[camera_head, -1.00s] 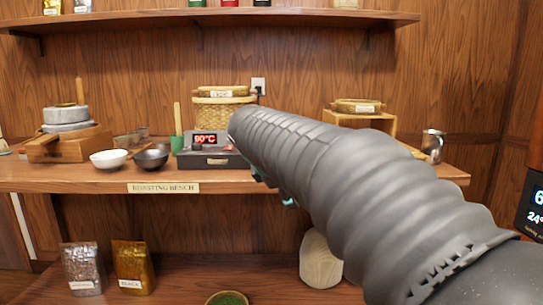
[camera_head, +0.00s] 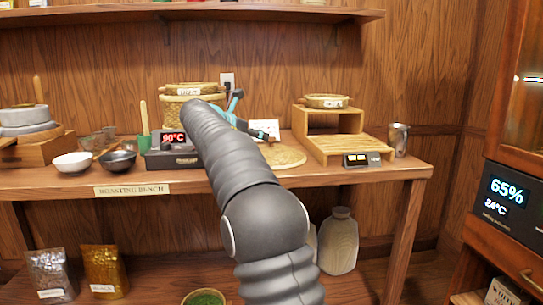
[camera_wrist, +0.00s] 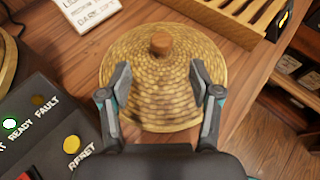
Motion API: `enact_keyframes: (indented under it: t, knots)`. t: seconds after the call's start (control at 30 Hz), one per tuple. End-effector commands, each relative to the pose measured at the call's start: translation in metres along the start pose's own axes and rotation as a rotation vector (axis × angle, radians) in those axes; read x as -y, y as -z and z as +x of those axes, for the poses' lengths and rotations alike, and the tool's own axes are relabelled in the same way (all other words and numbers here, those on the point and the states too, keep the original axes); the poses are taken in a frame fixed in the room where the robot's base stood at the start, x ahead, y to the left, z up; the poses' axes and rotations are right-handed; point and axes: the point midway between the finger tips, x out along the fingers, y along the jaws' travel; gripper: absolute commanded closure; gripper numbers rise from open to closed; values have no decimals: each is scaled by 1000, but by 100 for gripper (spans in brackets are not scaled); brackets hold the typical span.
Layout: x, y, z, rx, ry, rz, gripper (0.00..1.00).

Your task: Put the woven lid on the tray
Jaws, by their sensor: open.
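The woven lid (camera_wrist: 165,100) is a round, straw-coloured cone with a brown knob (camera_wrist: 160,44) on top. It lies on the bench and shows partly in the head view (camera_head: 287,156), behind my arm. My gripper (camera_wrist: 160,76) is open and empty over the lid, its fingers apart. The knob appears between them sideways but farther up the picture than the fingertips. Contact with the lid cannot be told. A slatted wooden tray (camera_head: 345,149) stands right of the lid, and its corner shows in the wrist view (camera_wrist: 232,14).
A control box (camera_head: 180,160) with a red display stands left of the lid, with buttons close to my gripper. A woven basket (camera_head: 182,112), a white card (camera_head: 265,128) and a wooden stand (camera_head: 330,117) are behind. A metal cup (camera_head: 398,140) stands at the right.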

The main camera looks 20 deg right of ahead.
Motion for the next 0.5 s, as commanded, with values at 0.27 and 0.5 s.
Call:
enact_keyframes:
  t: [0.27, 0.5]
  knots:
    - [1, 0, 36, -1, 0, 3, 37]
    - [1, 2, 48, -2, 0, 2, 37]
